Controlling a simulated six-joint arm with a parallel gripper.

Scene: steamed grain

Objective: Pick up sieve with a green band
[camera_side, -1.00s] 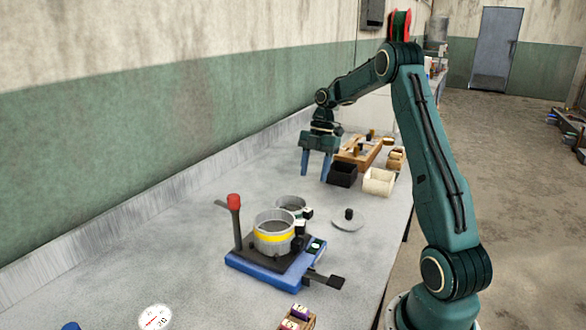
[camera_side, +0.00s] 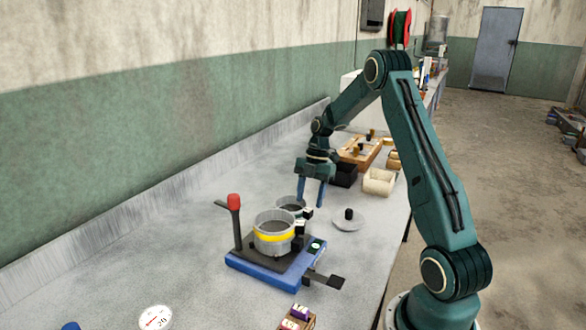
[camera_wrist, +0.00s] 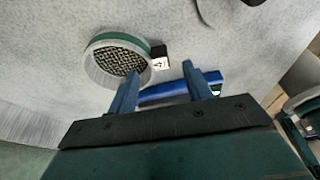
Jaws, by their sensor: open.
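The sieve with a green band (camera_wrist: 92,72) lies on the table in the wrist view, with a dark mesh and a black-and-white tag block (camera_wrist: 159,59) at its rim. In the side view the sieve (camera_side: 281,212) shows as a grey ring behind the yellow-banded sieve, its band hard to see there.
A yellow-banded sieve (camera_side: 267,247) stands on a blue device (camera_side: 262,272) with a red-topped post (camera_side: 234,202). A round lid with a black knob (camera_side: 348,222) lies to the right. Black (camera_side: 344,176) and cream (camera_side: 379,182) boxes stand behind.

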